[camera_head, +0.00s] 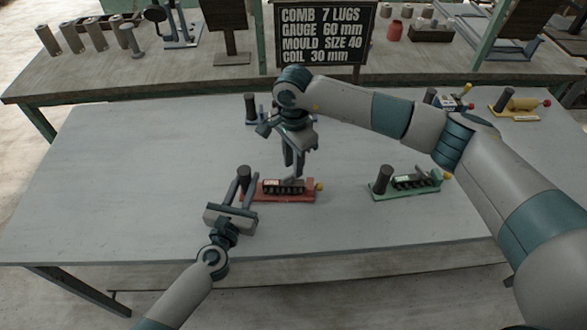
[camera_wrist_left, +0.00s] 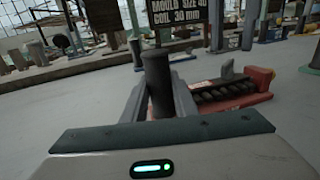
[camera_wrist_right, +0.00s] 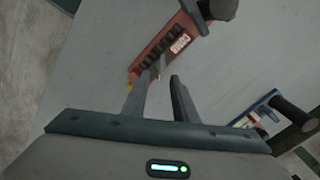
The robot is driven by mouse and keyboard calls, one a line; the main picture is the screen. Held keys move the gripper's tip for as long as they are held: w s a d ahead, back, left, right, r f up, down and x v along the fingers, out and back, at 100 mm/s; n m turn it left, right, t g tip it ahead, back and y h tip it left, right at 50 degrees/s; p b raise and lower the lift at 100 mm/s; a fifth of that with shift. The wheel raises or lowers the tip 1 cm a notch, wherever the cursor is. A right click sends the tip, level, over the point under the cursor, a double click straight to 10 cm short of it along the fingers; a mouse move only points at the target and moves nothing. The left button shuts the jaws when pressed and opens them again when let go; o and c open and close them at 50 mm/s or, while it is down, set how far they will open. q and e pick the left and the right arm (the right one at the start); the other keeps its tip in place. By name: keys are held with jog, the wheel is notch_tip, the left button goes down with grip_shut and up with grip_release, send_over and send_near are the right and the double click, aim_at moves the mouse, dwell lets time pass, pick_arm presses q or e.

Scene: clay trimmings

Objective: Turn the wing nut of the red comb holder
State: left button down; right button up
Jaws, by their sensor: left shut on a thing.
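The red comb holder (camera_head: 296,197) lies on the grey table, with a dark post (camera_head: 244,173) at its left end and a yellow knob at its right end. My left gripper (camera_head: 242,188) is shut on the post; the left wrist view shows the post (camera_wrist_left: 157,80) between its fingers. My right gripper (camera_head: 292,176) reaches down over the holder's dark comb row. In the right wrist view its fingers (camera_wrist_right: 161,80) are apart, close to the red holder (camera_wrist_right: 150,52). A small grey piece, perhaps the wing nut (camera_wrist_right: 158,65), shows at the fingertips; whether they touch it is unclear.
A green holder (camera_head: 405,191) stands to the right. A blue holder (camera_head: 251,119), partly behind my right arm, and a yellow one (camera_head: 515,110) stand further back. A dark sign (camera_head: 322,35) stands behind. The table's left side is clear.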

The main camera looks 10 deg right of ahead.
aim_at(290, 178)
jog(key=shift+f, duration=1.55)
grip_shut()
